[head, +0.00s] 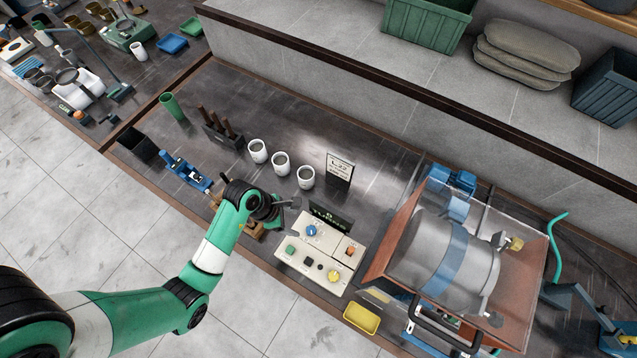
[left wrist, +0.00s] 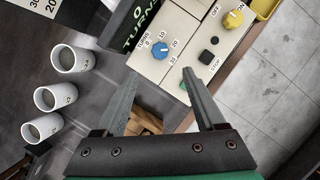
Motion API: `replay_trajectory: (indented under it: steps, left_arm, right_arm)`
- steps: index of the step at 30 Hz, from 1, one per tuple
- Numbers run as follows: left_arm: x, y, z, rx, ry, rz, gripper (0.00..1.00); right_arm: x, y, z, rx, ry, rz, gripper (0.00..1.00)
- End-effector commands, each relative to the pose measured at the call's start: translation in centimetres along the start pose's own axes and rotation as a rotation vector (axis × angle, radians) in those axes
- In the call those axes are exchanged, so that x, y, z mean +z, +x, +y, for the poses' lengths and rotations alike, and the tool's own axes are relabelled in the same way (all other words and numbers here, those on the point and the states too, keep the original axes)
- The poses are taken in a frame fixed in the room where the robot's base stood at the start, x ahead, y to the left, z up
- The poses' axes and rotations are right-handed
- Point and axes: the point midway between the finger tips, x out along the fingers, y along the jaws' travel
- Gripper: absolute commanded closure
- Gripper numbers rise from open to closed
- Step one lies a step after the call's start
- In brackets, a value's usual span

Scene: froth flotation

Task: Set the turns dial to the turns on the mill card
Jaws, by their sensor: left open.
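The blue turns dial (head: 311,230) sits on the cream control panel (head: 285,262); it also shows in the left wrist view (left wrist: 160,50), ringed by printed numbers. Its exact pointer setting is too small to tell. A dark display (head: 332,217) behind it reads 0 TURNS. The mill card (head: 340,168) stands upright behind the panel; its large line looks like L-22, and the smaller lines are unreadable. Its edge shows in the left wrist view (left wrist: 40,6). My left gripper (head: 292,203) is open and empty beside the display, its fingers short of the dial. My right gripper is out of view.
The panel also bears a yellow knob (head: 334,276), a green button (head: 290,250) and an orange switch (head: 350,250). White cups (head: 281,163) stand behind my left gripper. The mill drum (head: 440,262) in its clear housing stands right of the panel. A yellow tray (head: 361,318) lies in front.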

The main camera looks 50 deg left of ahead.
Motion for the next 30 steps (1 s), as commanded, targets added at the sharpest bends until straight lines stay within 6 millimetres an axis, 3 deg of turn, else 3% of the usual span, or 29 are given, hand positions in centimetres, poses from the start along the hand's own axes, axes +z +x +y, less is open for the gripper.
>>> replay_trajectory:
  steps: [5,19,24,30]
  left_arm:
    - [0.1,1.1,0.0,-0.003,0.001,-0.001,0.29]
    - [0.2,10.5,0.0,-0.002,0.001,-0.005,0.29]
    - [0.2,11.7,0.0,0.0,0.0,-0.006,0.29]
    - [0.3,11.7,0.0,0.0,-0.001,-0.006,0.29]
  right_arm:
    - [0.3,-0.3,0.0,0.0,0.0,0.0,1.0]
    - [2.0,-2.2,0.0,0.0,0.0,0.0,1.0]
    - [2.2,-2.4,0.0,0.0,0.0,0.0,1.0]
    - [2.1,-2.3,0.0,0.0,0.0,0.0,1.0]
